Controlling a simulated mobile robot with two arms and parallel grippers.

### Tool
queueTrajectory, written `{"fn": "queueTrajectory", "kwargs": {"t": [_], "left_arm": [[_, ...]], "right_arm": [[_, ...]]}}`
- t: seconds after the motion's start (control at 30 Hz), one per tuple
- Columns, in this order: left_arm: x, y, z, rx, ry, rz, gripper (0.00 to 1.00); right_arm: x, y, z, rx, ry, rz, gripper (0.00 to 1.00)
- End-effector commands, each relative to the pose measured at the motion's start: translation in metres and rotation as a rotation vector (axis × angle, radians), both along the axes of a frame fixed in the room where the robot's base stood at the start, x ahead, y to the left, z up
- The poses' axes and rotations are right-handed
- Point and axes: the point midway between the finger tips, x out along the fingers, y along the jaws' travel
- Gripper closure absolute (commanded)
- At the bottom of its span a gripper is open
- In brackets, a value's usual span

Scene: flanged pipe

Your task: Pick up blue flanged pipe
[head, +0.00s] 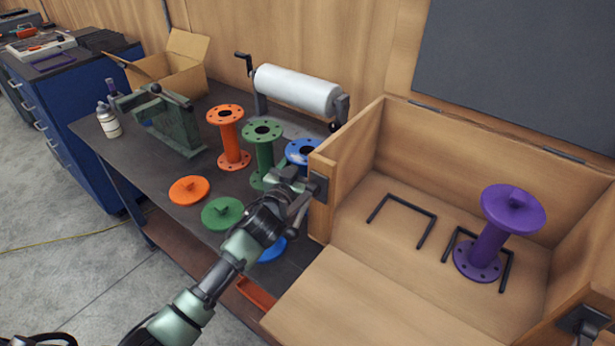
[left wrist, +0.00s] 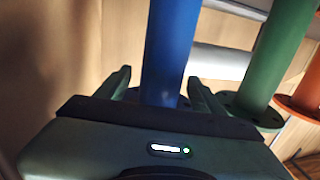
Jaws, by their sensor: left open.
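The blue flanged pipe (head: 301,152) stands upright on the dark table, beside the wooden crate's left wall; my left arm and the crate hide its lower part in the head view. In the left wrist view its blue shaft (left wrist: 168,50) rises between the two fingers of my left gripper (left wrist: 165,88). The fingers are apart, one on each side of the shaft, and do not appear closed on it. In the head view the left gripper (head: 297,182) is at the pipe.
Green (head: 264,152) and orange (head: 229,138) flanged pipes stand close to the left. Orange (head: 188,190), green (head: 222,213) and blue (head: 271,250) discs lie in front. The wooden crate (head: 343,165) holds a purple pipe (head: 487,245) and black brackets (head: 402,215). A white roll (head: 297,90) stands behind.

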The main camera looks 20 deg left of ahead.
Motion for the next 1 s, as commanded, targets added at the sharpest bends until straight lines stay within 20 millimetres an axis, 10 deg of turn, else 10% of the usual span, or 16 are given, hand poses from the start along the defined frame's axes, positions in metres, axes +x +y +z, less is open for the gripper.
{"fn": "queueTrajectory", "kwargs": {"t": [0.07, 0.3, 1.0], "left_arm": [[0.0, 0.0, 0.0, 0.0, 0.0, 0.0, 0.32], [0.0, 0.0, 0.0, 0.0, 0.0, 0.0, 0.99], [0.0, 0.0, 0.033, 0.002, -0.01, -0.002, 1.0]], "right_arm": [[0.0, -0.001, 0.0, -0.002, 0.0, 0.0, 0.67], [0.0, -0.001, 0.0, -0.001, 0.0, 0.0, 0.67], [-0.002, 0.005, 0.003, 0.006, 0.002, 0.002, 0.67]]}}
